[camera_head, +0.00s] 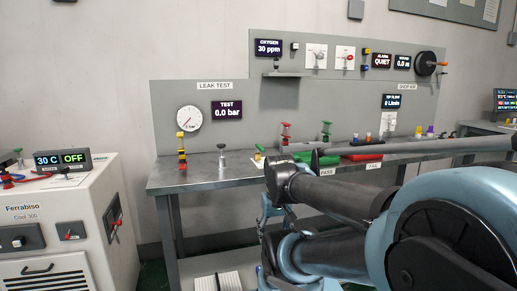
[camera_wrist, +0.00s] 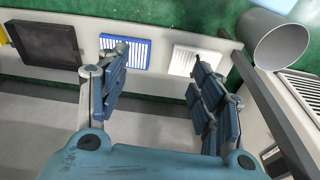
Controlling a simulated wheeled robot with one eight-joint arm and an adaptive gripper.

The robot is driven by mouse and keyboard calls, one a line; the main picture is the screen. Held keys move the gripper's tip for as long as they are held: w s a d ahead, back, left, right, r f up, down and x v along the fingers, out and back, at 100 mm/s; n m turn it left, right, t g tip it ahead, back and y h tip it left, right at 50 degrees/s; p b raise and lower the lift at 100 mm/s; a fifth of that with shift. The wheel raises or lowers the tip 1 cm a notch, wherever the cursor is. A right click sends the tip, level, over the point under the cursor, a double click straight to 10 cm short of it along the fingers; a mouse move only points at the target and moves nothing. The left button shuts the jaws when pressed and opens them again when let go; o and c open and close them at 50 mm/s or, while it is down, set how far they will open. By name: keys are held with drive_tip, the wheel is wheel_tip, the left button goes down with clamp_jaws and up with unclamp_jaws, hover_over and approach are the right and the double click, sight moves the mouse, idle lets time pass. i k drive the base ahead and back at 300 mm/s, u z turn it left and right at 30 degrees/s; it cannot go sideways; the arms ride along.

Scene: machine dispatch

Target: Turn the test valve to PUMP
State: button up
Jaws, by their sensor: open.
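The LEAK TEST panel (camera_head: 240,125) at the bench's back holds a round gauge (camera_head: 189,119) and a TEST display (camera_head: 227,110) reading 0.0 bar. On the bench below stand a small grey fitting (camera_head: 222,157) and a small green and yellow part (camera_head: 259,152); I cannot tell which one is the test valve, and no PUMP mark is readable. My gripper (camera_wrist: 160,90) is open and empty in the wrist view, with its blue fingers spread apart. It points at a low shelf, away from the bench top fittings. My arm hides the bench's right front in the head view.
A Ferrabiso chiller (camera_head: 60,225) stands left of the bench (camera_head: 205,180). Red and green trays lie at the bench's middle. The wrist view shows a black framed panel (camera_wrist: 45,52), a blue framed filter (camera_wrist: 125,52), a white filter (camera_wrist: 193,63) and a grey cylinder (camera_wrist: 280,50).

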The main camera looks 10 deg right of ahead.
sight(258, 147)
drive_tip(key=u, duration=1.55)
drive_tip(key=k, duration=0.35)
drive_tip(key=z, duration=1.35)
